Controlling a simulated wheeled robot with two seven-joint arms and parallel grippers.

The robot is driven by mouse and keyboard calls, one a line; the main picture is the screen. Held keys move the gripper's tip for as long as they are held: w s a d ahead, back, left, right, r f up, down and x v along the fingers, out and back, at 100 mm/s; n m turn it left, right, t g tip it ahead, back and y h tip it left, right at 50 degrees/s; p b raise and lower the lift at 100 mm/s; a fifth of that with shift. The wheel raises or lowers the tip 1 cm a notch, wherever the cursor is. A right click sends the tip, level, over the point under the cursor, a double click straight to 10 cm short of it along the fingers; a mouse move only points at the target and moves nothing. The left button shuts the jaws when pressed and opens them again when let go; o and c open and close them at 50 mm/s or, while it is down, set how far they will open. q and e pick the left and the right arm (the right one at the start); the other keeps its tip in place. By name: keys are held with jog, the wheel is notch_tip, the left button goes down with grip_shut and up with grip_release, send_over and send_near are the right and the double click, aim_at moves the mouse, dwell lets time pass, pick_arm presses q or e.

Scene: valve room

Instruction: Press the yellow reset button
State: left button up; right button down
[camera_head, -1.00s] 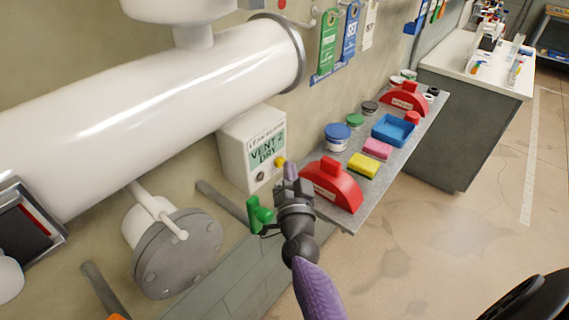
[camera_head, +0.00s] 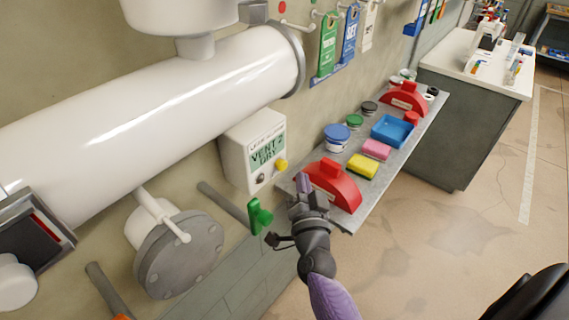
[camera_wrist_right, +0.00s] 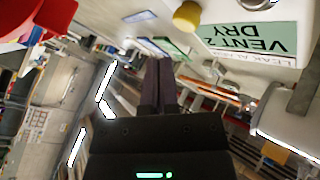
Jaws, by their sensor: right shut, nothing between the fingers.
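The yellow reset button (camera_head: 281,165) sticks out at the lower right of a white box (camera_head: 237,160) with a green "VENT 2 DRY" display, on the wall. A dark knob sits beside the button. My right gripper (camera_head: 303,182) is shut and empty, just right of and below the button and apart from it in the head view. In the right wrist view the yellow button (camera_wrist_right: 187,16) is at the top, right of the closed fingers (camera_wrist_right: 158,65), and nothing touches it. My left gripper is not in view.
A red lockout piece (camera_head: 333,184) stands on the grey shelf (camera_head: 375,182), close to my right gripper. A green valve handle (camera_head: 260,215) is just left of the gripper. A white pipe (camera_head: 150,100) runs above the box. Sponges, jars and a blue tray (camera_head: 391,130) fill the shelf.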

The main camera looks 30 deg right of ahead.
jog(key=s, duration=0.1)
jog(key=s+d, duration=0.1)
jog(key=s, duration=0.1)
jog(key=shift+d, duration=0.1)
jog(key=shift+w, duration=0.1)
jog(key=s+a+f+n+g+y+b, duration=0.2)
jog(key=a+f+n+b, duration=0.1)
jog(key=f, duration=0.7)
jog(key=s+a+f+n+g+y+b, duration=0.2)
jog(key=f+y, duration=0.1)
jog(key=f, duration=0.7)
jog(key=s+a+f+n+g+y+b, duration=0.2)
jog(key=s+a+f+n+b, duration=0.1)
jog(key=f, duration=0.7)
jog(key=s+a+f+n+g+y+b, duration=0.1)
jog(key=s+f+n+g+b, duration=0.15)
jog(key=s+f, duration=0.35)
jog(key=s+a+f+n+g+b, duration=0.1)
jog(key=s+f+g+b, duration=0.15)
jog(key=s+f, duration=0.4)
jog(key=s+d+f+n+g+b, duration=0.1)
jog(key=s+f+g, duration=0.2)
jog(key=s+f, duration=0.2)
jog(key=s+d+f+n+g+b, duration=0.1)
jog(key=s+f, duration=0.4)
jog(key=s, duration=0.5)
jog(key=shift+d+n+g+h+b, duration=0.35)
jog(key=shift+n+g, duration=0.2)
jog(key=shift+g, duration=0.65)
